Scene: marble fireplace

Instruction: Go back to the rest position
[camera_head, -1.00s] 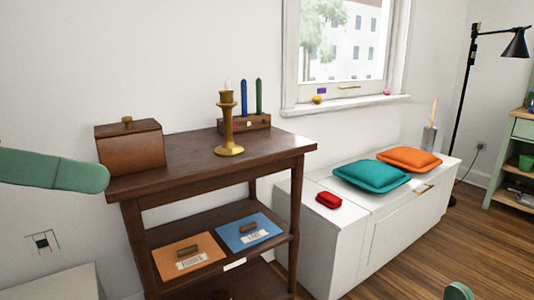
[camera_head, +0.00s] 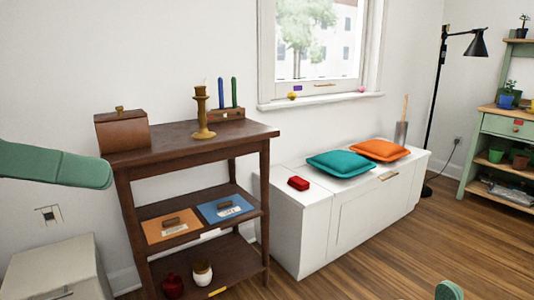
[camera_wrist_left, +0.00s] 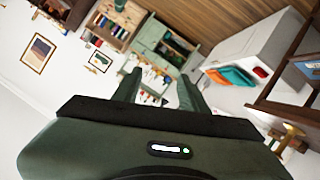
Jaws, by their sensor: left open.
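A green part of my left arm (camera_head: 55,166) comes in from the left in the head view, level with the dark wooden shelf unit (camera_head: 180,150) and at its left. In the left wrist view my left gripper (camera_wrist_left: 159,76) has its two green fingers apart, with nothing between them. A small rounded green part of my own body (camera_head: 449,291) shows at the bottom edge of the head view. No right gripper can be made out.
A white bench (camera_head: 320,225) with teal (camera_head: 341,163) and orange (camera_head: 380,150) cushions stands under the window. A grey cabinet (camera_head: 60,270) is lower left. The wooden floor (camera_head: 400,260) at right is clear.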

